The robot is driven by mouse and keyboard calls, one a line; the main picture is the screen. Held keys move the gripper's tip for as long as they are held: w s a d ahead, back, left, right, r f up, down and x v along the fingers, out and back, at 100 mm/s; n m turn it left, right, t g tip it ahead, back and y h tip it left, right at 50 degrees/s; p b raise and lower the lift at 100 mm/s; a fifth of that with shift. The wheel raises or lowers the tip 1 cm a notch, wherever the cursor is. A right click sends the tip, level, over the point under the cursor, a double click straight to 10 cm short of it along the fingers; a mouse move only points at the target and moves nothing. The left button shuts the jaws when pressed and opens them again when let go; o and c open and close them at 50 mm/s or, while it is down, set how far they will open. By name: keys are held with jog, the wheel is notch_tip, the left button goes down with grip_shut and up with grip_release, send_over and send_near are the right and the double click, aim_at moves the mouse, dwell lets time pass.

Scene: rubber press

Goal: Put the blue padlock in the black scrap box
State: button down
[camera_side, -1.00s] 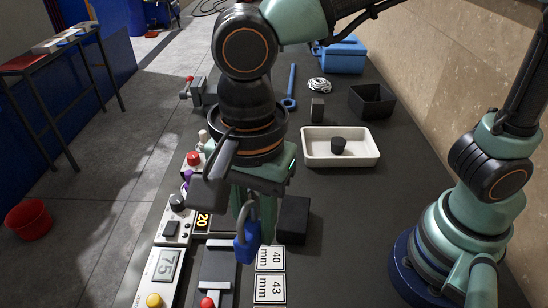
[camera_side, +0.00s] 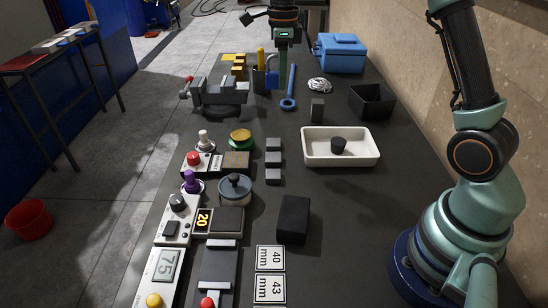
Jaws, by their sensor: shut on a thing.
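The blue padlock (camera_side: 271,81) hangs from my gripper (camera_side: 273,60) at the far end of the bench, beside a dark holder. My gripper is small in this view and shut on the padlock. The padlock is above or near the bench top; its exact height is hard to tell. The black scrap box (camera_side: 372,102) is an open-topped box at the right edge of the bench, nearer the camera and to the right of my gripper. What I see of its inside is dark.
A blue spanner (camera_side: 290,90) lies just right of the padlock. A vise (camera_side: 219,97) stands left. A white cord coil (camera_side: 319,85), a grey block (camera_side: 317,109), a blue toolbox (camera_side: 340,54) and a white tray (camera_side: 314,157) with a dark part surround the box.

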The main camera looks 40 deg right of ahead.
jog(key=s+d+f+m, duration=0.1)
jog(key=s+d+m, duration=0.25)
jog(key=d, duration=0.85)
jog(key=s+d+f+m, duration=0.1)
jog(key=s+d+m, duration=0.25)
jog(key=d, duration=0.85)
jog(key=s+d+f+m, duration=0.2)
jog(key=s+d, duration=0.2)
jog(key=d, duration=0.8)
notch_tip(320, 180, down, 8)
jog(key=shift+s+r, duration=0.2)
jog(key=shift+s, duration=0.1)
jog(key=shift+f, duration=0.35)
jog(key=shift+f, duration=0.25)
jog(key=c, duration=0.7)
grip_release()
